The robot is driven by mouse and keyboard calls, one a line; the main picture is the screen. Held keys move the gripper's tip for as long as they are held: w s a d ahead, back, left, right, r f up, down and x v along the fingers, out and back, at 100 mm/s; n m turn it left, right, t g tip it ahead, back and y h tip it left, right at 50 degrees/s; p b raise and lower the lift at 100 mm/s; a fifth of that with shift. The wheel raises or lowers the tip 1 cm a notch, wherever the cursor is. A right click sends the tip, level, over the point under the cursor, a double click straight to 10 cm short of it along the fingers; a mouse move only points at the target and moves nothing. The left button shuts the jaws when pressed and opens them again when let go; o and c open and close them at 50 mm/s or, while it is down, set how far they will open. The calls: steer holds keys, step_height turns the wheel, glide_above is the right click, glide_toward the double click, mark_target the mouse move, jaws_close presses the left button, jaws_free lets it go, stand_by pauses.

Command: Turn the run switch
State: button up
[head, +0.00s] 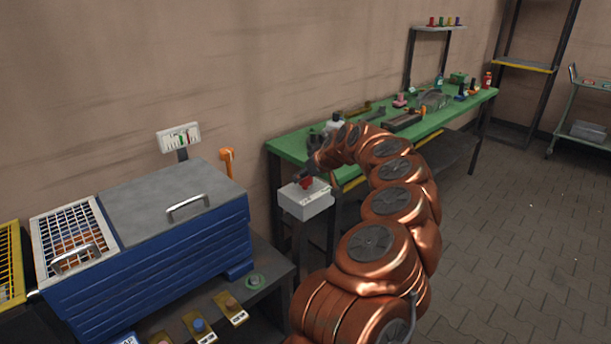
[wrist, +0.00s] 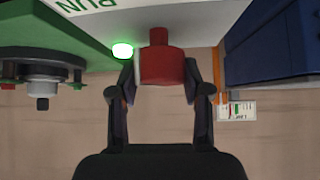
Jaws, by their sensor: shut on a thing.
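The run switch is a red knob (wrist: 162,65) on a light grey box (head: 306,203) that stands on a post. In the wrist view the box's pale face (wrist: 205,18) carries the upside-down word RUN. A round lamp (wrist: 122,50) beside the knob glows green. My gripper (wrist: 163,85) is shut on the red knob, one finger on each side. In the head view my gripper (head: 308,180) reaches down to the top of the box and partly hides the knob. I cannot tell the knob's exact turn angle.
A blue machine (head: 150,245) with a grey lid and white grille stands left of the box. An orange lever (head: 227,158) and a small gauge panel (head: 179,137) are behind it. A green workbench (head: 290,149) with several items runs along the wall. The floor at right is clear.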

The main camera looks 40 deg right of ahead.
steer(key=c, duration=0.5)
steer(key=shift+f+m+h+b, duration=0.25)
steer(key=shift+m+h+b, duration=0.25)
steer(key=shift+b, duration=0.8)
steer(key=shift+f+m+h+b, duration=0.1)
steer(key=shift+m+h+b, duration=0.3)
steer(key=shift+b, duration=0.5)
steer(key=m+g+h+b, duration=0.1)
steer(key=m+h+b, duration=0.1)
steer(key=b, duration=0.5)
steer(key=shift+m+g, duration=0.3)
steer(key=shift+m, duration=0.6)
steer(key=m+g+h+b, duration=0.1)
steer(key=m+h+b, duration=0.1)
steer(key=b, duration=0.5)
steer(key=shift+m+g, duration=0.4)
steer(key=shift+m, duration=0.3)
steer(key=m+g+b, duration=0.1)
steer(key=b, duration=0.1)
steer(key=m+g+h+b, duration=0.1)
steer(key=m+b, duration=0.1)
steer(key=shift+w+r, duration=0.1)
steer(key=shift+r, duration=0.15)
steer(key=shift+r+m+g+h+b, duration=0.1)
steer(key=shift+m+g+h+b, duration=0.4)
steer(key=shift+m+g, duration=0.75)
steer(key=shift+r+m+g, duration=0.1)
steer(key=shift+m+g, duration=0.25)
steer(key=shift+m, duration=0.5)
